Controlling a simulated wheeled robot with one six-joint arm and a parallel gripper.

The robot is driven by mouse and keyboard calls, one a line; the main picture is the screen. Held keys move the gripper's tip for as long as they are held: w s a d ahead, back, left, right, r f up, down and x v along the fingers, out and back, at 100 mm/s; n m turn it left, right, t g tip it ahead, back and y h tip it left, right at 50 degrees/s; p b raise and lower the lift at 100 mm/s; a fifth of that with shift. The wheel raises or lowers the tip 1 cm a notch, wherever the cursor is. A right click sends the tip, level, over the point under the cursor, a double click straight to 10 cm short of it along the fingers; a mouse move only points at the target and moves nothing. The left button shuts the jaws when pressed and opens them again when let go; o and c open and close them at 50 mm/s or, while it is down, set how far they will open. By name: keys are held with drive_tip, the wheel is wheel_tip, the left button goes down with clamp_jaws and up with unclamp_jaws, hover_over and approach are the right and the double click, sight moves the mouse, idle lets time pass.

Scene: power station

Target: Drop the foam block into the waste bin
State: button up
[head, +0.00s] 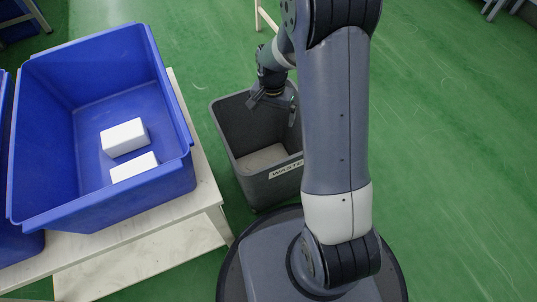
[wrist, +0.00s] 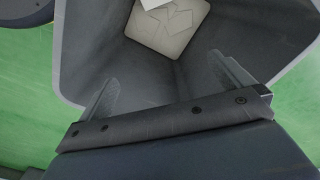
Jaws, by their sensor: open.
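The grey waste bin (head: 226,135), labelled "WASTE", stands on the floor in the middle of the head view; its wall also shows in the wrist view (wrist: 85,50). My gripper (head: 273,108) is over the bin's mouth, pointing down, with its fingers apart and nothing between them. Inside the bin, the wrist view shows a pale floor with flat square shapes and a brighter white piece (wrist: 158,12), cut off at the top edge; I cannot tell whether it is a foam block. Two white blocks, one (head: 124,138) behind the other (head: 135,168), lie in the blue crate (head: 165,190).
The blue crate stands on a pale table (head: 212,190) left of the bin, with part of another blue crate (head: 22,247) at the left edge. Green floor (head: 440,150) is open to the right. Table legs stand at the back.

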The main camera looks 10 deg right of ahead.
wheel_tip(320, 180, up, 8)
drive_tip(key=p, duration=0.2)
drive_tip(key=shift+r+p, duration=0.2)
drive_tip(key=shift+p, duration=0.1)
drive_tip(key=shift+f, duration=0.15)
wheel_tip(320, 180, down, 10)
drive_tip(key=b, duration=0.4)
wheel_tip(320, 180, up, 4)
drive_tip(key=p, duration=0.3)
drive_tip(key=shift+p, duration=0.35)
